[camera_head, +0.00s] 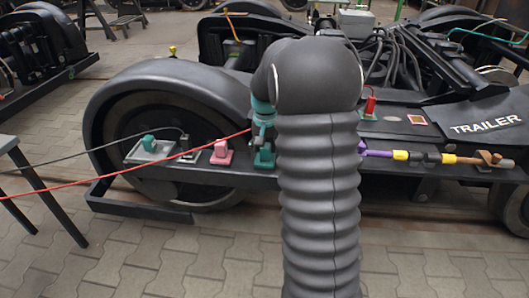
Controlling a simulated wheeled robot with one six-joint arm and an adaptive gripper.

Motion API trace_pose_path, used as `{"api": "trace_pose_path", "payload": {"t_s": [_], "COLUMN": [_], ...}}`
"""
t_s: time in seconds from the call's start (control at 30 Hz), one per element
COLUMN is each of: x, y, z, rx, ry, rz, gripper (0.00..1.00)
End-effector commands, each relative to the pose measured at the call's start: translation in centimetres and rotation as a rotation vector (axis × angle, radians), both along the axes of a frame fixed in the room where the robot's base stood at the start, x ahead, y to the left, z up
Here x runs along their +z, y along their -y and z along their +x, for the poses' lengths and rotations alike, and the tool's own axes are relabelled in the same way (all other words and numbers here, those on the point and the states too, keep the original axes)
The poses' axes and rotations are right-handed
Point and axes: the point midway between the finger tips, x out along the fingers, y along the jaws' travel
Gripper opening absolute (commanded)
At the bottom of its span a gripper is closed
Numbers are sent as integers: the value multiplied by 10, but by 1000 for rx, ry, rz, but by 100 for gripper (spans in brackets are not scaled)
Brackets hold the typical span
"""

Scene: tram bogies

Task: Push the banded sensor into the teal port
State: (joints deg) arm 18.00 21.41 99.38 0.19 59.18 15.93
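My arm in its dark ribbed sleeve fills the middle of the view. At its left side, a small teal and dark part, apparently my gripper (263,122), points down at the bogie's side ledge. Its fingers are too small and too covered to read. A teal block, apparently the teal port (265,158), stands on the ledge just below it. A red cable (130,166) runs from the left edge up to the gripper area. The banded sensor cannot be made out clearly; whether it is in my gripper at the cable's end cannot be told.
Left along the ledge are a pink block (221,153), a grey socket (187,155) with a dark cable, and a teal piece on a grey plate (149,152). Right of my arm lies a purple, yellow and black connector line (425,157). A dark table (40,190) stands at left.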

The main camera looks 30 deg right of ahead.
Motion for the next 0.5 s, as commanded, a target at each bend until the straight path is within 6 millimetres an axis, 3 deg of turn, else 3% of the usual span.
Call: {"api": "trace_pose_path", "payload": {"t_s": [0.27,0.5], "x": [2,34], "y": [0,0], "z": [0,1], "rx": [0,0], "ry": [0,4], "rz": [0,-1], "gripper": [64,64]}}
